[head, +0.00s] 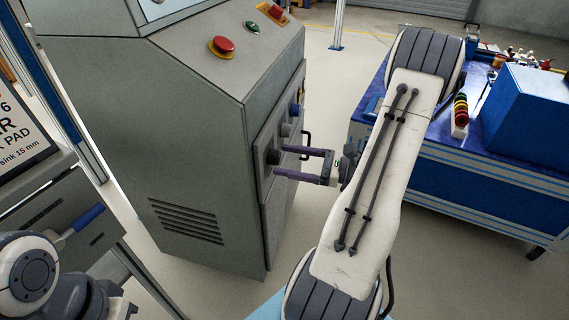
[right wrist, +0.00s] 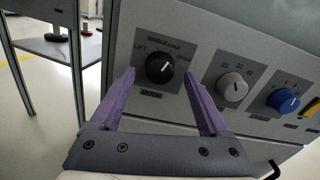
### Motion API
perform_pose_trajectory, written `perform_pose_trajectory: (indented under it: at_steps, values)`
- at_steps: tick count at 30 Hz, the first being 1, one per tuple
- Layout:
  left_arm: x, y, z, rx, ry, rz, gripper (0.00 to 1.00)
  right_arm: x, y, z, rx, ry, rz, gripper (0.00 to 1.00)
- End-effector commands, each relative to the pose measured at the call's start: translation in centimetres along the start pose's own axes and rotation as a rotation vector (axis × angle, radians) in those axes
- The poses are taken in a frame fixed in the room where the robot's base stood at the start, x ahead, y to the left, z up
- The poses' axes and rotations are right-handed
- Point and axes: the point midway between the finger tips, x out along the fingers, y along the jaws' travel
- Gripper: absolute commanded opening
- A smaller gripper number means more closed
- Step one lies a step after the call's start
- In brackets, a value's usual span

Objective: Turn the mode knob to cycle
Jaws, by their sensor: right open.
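The mode knob (right wrist: 159,68) is black and round with a white pointer mark, on the grey control panel. In the right wrist view the fingers (right wrist: 159,74) stand on either side of the knob with gaps. Contact is not visible.
A white knob (right wrist: 232,88) and a blue knob (right wrist: 283,101) sit to the right on the panel. A red button (head: 222,46) is on the cabinet's sloped top. A black handle (head: 305,145) sticks out beside my fingers. A blue workbench (head: 470,190) stands at right.

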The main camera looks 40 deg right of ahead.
Motion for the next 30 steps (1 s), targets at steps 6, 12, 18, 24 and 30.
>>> perform_pose_trajectory:
  at_steps: [6,12,18,24,30]
  values:
    - [0.3,0.0,0.0,0.000,0.000,0.000,0.00,1.2,0.1,0.0,0.000,0.001,0.002,0.79]
    - [0.3,0.0,0.0,0.000,0.000,0.000,0.00,1.2,0.1,0.0,0.000,0.001,0.002,0.79]
    - [0.3,0.0,0.0,0.000,0.000,0.000,0.00,1.2,0.1,0.0,0.000,0.001,0.002,0.06]
    - [0.0,0.0,0.0,0.000,0.000,0.000,0.00,1.2,0.1,0.1,0.008,0.000,0.002,0.00]
    - [-1.8,0.1,-0.1,0.000,0.000,0.000,0.00,1.2,0.0,0.5,0.069,0.001,0.002,0.00]
